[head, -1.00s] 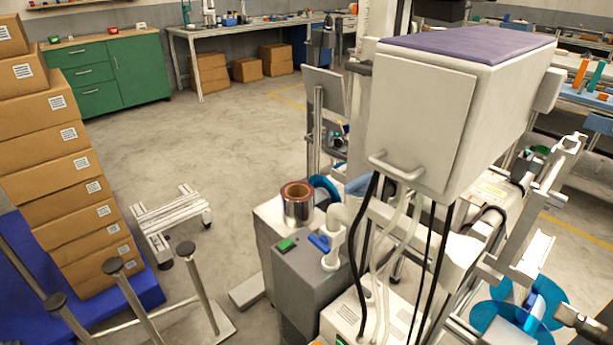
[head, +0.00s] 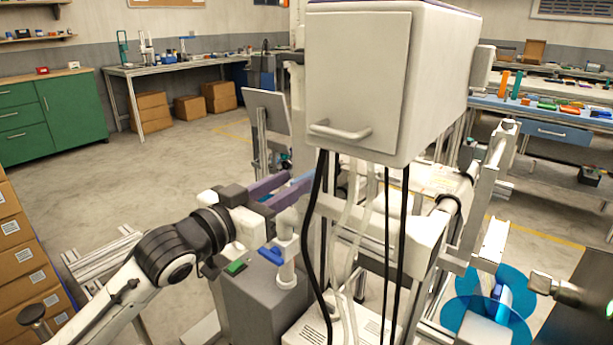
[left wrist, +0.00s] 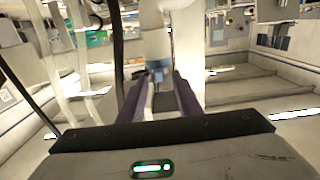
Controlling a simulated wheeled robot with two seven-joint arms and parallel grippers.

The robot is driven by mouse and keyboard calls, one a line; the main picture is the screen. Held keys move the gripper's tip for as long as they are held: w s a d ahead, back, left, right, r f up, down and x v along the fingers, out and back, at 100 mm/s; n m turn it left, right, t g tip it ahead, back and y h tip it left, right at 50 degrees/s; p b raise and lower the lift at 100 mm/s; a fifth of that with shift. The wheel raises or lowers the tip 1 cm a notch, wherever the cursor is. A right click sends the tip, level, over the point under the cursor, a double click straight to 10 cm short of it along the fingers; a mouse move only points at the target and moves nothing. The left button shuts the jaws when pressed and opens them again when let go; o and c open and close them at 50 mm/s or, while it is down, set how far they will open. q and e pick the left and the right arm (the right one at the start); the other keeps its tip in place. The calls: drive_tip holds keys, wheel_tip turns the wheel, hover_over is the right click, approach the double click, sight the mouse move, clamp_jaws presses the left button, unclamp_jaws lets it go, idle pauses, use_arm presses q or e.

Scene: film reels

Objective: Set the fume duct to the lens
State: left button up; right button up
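A white pipe with an elbow and a blue lever (head: 286,250) stands on a grey box with a green button; it may be the fume duct. I cannot make out the lens.
A large white cabinet (head: 360,80) hangs over the machine, with black cables (head: 318,230) and pale hoses close to my left gripper. Blue reels (head: 490,310) are at lower right. Stacked cartons (head: 22,270) stand at left. The floor behind is open.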

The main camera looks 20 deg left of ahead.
sight(307, 174)
use_arm(q)
drive_tip(key=x, duration=0.5)
drive_tip(key=shift+w+d, duration=0.15)
drive_tip(key=shift+w, duration=0.15)
clamp_jaws()
